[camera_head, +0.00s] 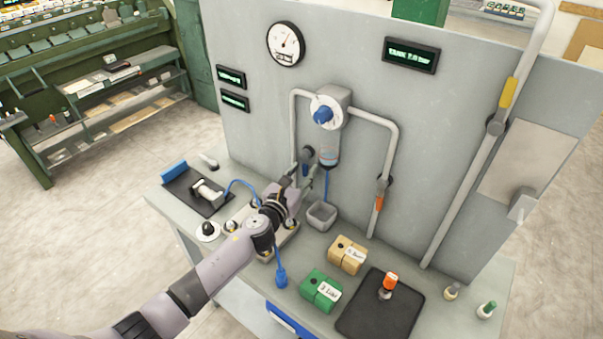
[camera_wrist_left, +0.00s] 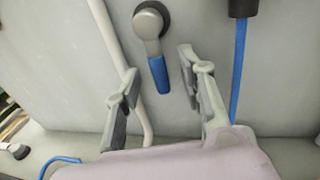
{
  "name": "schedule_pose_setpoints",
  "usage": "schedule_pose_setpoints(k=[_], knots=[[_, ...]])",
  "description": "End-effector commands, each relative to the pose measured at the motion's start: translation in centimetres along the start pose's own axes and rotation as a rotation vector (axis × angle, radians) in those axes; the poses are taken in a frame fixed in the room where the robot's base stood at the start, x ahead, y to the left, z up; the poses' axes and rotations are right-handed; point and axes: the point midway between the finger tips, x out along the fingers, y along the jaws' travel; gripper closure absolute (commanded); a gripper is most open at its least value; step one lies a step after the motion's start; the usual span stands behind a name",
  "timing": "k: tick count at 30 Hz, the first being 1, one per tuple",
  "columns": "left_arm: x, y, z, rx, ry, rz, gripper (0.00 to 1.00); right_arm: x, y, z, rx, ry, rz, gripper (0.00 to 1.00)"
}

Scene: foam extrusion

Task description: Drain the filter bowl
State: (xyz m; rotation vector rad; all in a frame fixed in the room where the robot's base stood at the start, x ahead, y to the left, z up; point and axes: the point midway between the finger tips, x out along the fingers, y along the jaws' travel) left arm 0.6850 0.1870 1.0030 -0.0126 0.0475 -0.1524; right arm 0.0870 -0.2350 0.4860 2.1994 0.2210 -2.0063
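The filter bowl (camera_head: 329,155) hangs under a white regulator with a blue knob (camera_head: 323,115) on the grey panel. A blue drain tube (camera_head: 326,186) runs down from it to a grey cup (camera_head: 321,216) on the bench. In the left wrist view the tube (camera_wrist_left: 238,75) hangs right of my fingers from a dark fitting (camera_wrist_left: 243,8). A grey valve lever with a blue handle (camera_wrist_left: 159,74) points down on the panel. My left gripper (camera_head: 299,176) is in front of the panel, left of the tube. Its fingers (camera_wrist_left: 160,100) are apart and empty, with the lever visible between them. My right gripper is not in view.
An orange-handled valve (camera_head: 379,199) is on the right pipe. A gauge (camera_head: 286,44) is above.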

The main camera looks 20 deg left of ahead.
Motion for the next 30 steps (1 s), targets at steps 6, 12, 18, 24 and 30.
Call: schedule_pose_setpoints(k=[6, 12, 18, 24, 30], knots=[[-0.1, 0.0, 0.0, 0.001, 0.0, 0.0, 0.63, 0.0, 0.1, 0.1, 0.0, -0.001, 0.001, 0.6], [-2.1, 0.1, -0.1, 0.003, 0.001, -0.001, 0.63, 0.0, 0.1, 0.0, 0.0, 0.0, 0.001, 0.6], [-6.4, 0.0, -0.1, 0.002, 0.003, -0.002, 0.63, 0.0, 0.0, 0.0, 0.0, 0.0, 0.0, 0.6], [-10.1, 0.0, -0.1, 0.001, 0.002, -0.001, 0.63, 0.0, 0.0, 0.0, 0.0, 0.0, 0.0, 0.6], [-11.8, 0.0, 0.0, 0.001, 0.0, 0.0, 0.63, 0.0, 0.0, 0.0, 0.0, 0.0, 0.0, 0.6]])
